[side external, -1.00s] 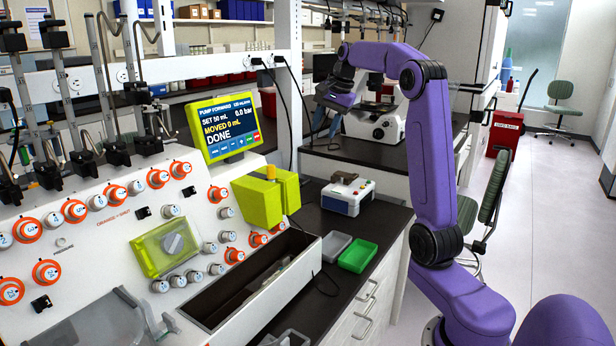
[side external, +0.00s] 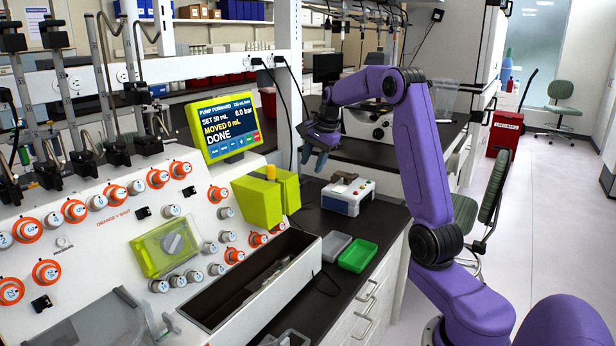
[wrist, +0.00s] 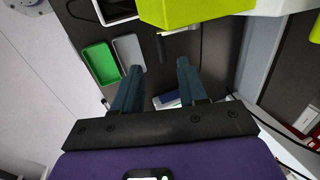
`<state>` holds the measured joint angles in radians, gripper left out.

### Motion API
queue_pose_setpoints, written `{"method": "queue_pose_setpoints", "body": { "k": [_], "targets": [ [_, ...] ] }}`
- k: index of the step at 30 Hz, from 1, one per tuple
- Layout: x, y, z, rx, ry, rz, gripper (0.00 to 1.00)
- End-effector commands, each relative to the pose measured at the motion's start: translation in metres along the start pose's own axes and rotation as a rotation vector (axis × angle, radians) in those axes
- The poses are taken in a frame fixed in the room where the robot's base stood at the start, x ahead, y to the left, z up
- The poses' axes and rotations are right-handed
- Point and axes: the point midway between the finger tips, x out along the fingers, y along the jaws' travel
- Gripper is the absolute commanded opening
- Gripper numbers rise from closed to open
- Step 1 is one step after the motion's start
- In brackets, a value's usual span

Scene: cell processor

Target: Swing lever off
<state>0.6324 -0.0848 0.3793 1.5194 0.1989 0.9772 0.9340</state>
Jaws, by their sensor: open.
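I cannot make out for certain which part is the lever. A small white and blue device (side external: 347,195) with a brown and metal piece on top stands on the dark bench. In the wrist view a small part of this device (wrist: 168,98) shows between my fingers, the rest hidden by my gripper. A lime-green box (side external: 262,200) with a yellow knob (side external: 271,172) is on the panel to its left. My gripper (side external: 313,157) is open and empty, pointing down, above and left of the device in the picture. In the wrist view its fingers (wrist: 160,64) are apart.
A grey tray (side external: 336,246) and a green tray (side external: 357,256) lie in front of the device. A long open bin (side external: 228,304) and a panel with several orange-ringed knobs are at left. A pump screen (side external: 223,128) reads DONE. A microscope (side external: 368,123) stands behind.

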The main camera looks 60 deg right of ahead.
Motion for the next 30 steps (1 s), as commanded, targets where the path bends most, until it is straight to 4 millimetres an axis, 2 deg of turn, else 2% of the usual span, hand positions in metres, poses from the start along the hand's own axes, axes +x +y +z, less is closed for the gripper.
{"method": "queue_pose_setpoints", "body": {
  "k": [3, 9, 15, 22, 23, 24, 26, 27, 30],
  "targets": [
    [0.022, 0.001, 0.0, 0.0, -0.002, 0.003, 0.42],
    [0.047, 0.0, 0.0, 0.0, -0.002, 0.002, 0.42],
    [0.056, 0.0, 0.0, 0.0, 0.0, 0.0, 0.42],
    [0.056, 0.0, 0.0, 0.0, 0.0, 0.0, 0.42],
    [0.056, 0.0, 0.0, 0.0, 0.0, 0.0, 0.39],
    [0.056, 0.0, 0.0, 0.0, 0.0, 0.0, 0.26],
    [0.056, 0.0, 0.0, 0.0, 0.0, 0.0, 0.06],
    [0.056, 0.0, 0.0, 0.0, 0.0, 0.0, 0.0],
    [0.056, 0.0, 0.0, 0.0, 0.0, 0.0, 0.0]
  ]
}}
